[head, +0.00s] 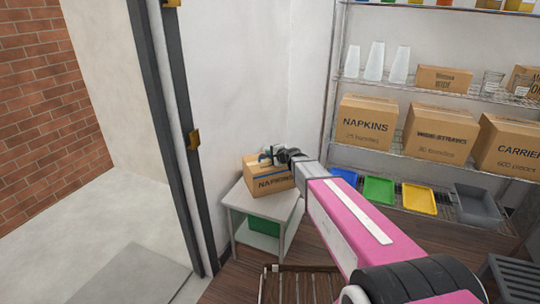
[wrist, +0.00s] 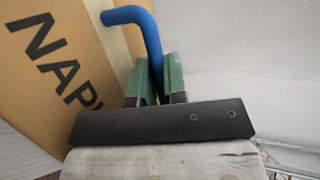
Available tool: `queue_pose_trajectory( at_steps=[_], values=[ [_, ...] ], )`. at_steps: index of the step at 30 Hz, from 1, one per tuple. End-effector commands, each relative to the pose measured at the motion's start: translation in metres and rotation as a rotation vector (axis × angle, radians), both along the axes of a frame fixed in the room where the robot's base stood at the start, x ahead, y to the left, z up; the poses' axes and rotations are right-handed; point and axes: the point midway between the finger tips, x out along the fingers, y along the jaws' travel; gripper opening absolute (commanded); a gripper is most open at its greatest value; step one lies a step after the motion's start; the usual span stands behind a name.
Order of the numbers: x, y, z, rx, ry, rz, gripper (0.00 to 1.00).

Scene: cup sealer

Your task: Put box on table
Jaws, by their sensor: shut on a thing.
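A cardboard box marked NAPKINS (head: 267,181) is at the small white table (head: 246,204) in the corner by the door frame. In the wrist view the box (wrist: 45,75) fills the left side, its lettering tilted. My gripper (head: 272,157) is at the upper part of this box. In the wrist view my gripper's green fingers (wrist: 156,83) are shut on a blue bent handle (wrist: 136,17) beside the box. Whether the box rests fully on the tabletop is hard to tell, as my arm hides part of it.
A wire shelf at the right holds another NAPKINS box (head: 366,126), more boxes and coloured trays (head: 379,190). A green bin (head: 264,226) sits under the table. A slatted wooden item (head: 300,285) is in front. The dark door frame (head: 176,130) stands left of the table.

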Motion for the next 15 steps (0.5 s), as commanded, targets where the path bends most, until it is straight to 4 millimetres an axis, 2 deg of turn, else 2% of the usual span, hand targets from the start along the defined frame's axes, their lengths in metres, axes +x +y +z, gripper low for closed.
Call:
queue_pose_trajectory(
  at_steps=[4,5,6,7,15],
  values=[
    [0.0,0.0,-0.0017,0.001,0.001,0.0,0.0],
    [0.0,0.0,-0.0021,0.0,0.0,0.0,0.19],
    [0.0,0.0,-0.0019,0.0,0.0,0.0,0.32],
    [-0.0001,0.0001,-0.0019,0.0,0.0,0.0,0.38],
    [-0.0002,0.0001,-0.0014,0.0,0.0,0.0,0.38]
  ],
)
